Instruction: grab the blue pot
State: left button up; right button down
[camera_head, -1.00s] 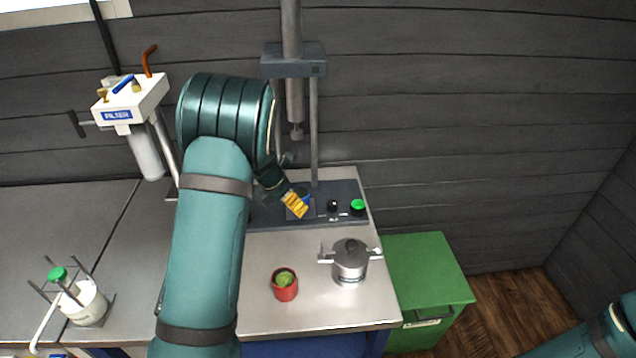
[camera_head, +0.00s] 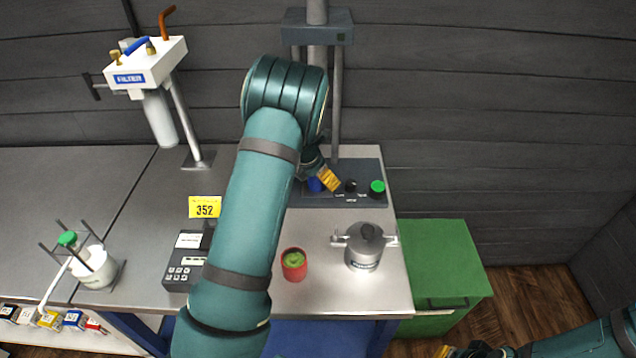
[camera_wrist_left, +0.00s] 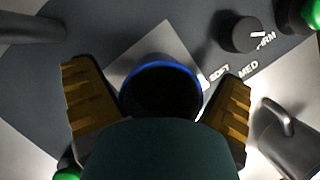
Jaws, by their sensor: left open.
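The blue pot (camera_wrist_left: 161,88) shows in the left wrist view as a round, dark-inside cup with a blue rim. In the head view only a bit of its blue side (camera_head: 315,185) shows beside my left gripper; the rest is hidden. It stands on the grey base of the press stand. My left gripper (camera_wrist_left: 158,103) is open, with one yellow-padded finger on either side of the pot; I cannot tell whether they touch it. It also shows in the head view (camera_head: 330,180). My right gripper (camera_head: 458,352) is partly visible at the bottom edge, away from the table.
The press base (camera_head: 345,198) carries a black knob (camera_head: 351,186) and a green button (camera_head: 377,187). A red cup (camera_head: 294,264) and a lidded metal pot (camera_head: 363,249) stand in front. A green cabinet (camera_head: 445,260) is right of the table. A filter unit (camera_head: 147,66) stands at left.

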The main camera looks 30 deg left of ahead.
pick_arm(q)
jog(key=shift+f, duration=0.1)
jog(key=c, duration=1.3)
jog(key=shift+c, duration=0.2)
